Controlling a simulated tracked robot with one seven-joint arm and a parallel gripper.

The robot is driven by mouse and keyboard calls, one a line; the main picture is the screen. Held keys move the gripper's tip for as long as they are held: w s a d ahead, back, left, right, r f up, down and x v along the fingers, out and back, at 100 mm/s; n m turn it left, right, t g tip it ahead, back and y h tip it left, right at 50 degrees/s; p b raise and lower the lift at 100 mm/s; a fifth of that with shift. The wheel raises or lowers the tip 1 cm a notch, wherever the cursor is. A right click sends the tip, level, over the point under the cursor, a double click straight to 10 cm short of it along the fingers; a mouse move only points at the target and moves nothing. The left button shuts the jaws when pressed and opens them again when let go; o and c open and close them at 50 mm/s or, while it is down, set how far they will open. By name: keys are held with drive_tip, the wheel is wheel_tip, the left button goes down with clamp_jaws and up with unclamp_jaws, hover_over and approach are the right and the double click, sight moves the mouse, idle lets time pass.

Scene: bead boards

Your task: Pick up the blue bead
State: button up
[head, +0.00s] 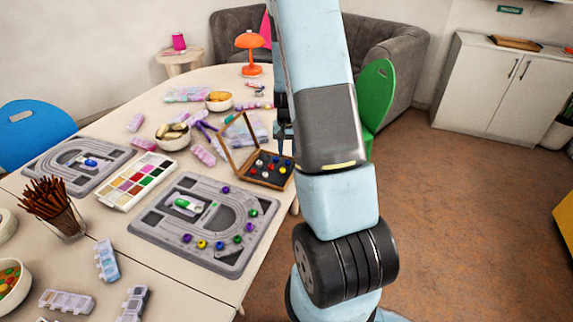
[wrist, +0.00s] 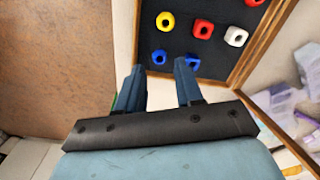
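An open wooden box (head: 266,184) with a dark inside stands at the right edge of the table and holds several beads. In the wrist view, one blue bead (wrist: 159,57) lies on the dark floor just beyond the gap between my fingertips. A second blue bead (wrist: 193,62) lies by the right fingertip, which partly covers it. A yellow bead (wrist: 165,21), red bead (wrist: 203,28) and white bead (wrist: 236,36) lie farther in. My gripper (wrist: 161,67) is open, with nothing between its fingers. In the head view my gripper (head: 283,152) is over the box, partly hidden by my arm.
The box's wooden rim (wrist: 253,42) runs close to the right of my fingers. Left of the box, a grey bead board (head: 168,225) holds several beads. A paint palette (head: 136,181), bowls and a pencil cup (head: 64,222) crowd the table. Floor is open at right.

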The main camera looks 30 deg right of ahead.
sight(288, 165)
wheel_tip(288, 165, down, 4)
drive_tip(key=shift+d+f, duration=0.1)
drive_tip(key=shift+f, duration=0.1)
clamp_jaws()
idle(0.4)
